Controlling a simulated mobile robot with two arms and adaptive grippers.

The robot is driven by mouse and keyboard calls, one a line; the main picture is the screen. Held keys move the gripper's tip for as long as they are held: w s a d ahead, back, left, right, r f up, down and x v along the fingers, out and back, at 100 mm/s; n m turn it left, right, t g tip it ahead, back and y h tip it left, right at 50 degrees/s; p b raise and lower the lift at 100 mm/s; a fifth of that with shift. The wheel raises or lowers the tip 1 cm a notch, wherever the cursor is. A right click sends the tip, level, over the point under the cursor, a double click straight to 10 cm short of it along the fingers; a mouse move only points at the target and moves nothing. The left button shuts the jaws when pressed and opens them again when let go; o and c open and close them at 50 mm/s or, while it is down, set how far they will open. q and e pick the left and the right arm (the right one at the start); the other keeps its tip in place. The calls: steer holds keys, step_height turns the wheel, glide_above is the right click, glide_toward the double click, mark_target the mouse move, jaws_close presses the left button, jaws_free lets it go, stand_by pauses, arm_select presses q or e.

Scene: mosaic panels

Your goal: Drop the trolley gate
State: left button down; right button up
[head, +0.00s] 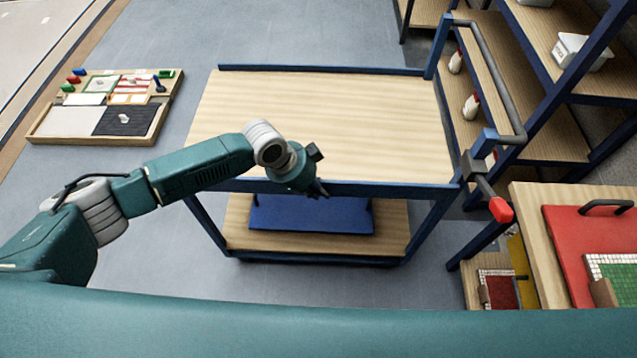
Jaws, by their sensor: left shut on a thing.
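The trolley (330,115) stands in the middle, with a bare wooden top deck and blue frame. A low blue rail, which looks like the trolley gate (400,190), runs along its near edge. My left gripper (319,191) comes in from the left and points down at this rail near its middle. Its fingers are shut and seem to be on the rail, though the contact is small and partly hidden by the wrist. A grey lever with a red end (500,209) sticks out at the trolley's near right corner. My right gripper is out of view.
A blue panel (312,215) lies at the lower shelf (390,238). A grey push handle (497,75) is on the trolley's right. Shelving (545,95) and a bench with a red board (575,245) stand right. A mosaic tray (48,142) lies left, with clear floor between.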

arm_select(q)
steer(key=s+t, duration=0.1)
steer(key=t, duration=0.1)
steer(key=s+f+m+t+p, duration=0.1)
steer(key=t, duration=0.1)
steer(key=shift+p, duration=0.3)
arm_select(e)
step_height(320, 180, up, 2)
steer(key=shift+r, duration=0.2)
arm_select(q)
steer(key=shift+w+t, duration=0.1)
steer(key=shift+t, duration=0.2)
steer(key=c, duration=1.7)
jaws_free()
steer(key=shift+o, duration=0.2)
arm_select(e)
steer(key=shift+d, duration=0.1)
arm_select(q)
steer(key=shift+r, duration=0.1)
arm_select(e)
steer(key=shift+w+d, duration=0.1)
arm_select(q)
steer(key=v, duration=1.2)
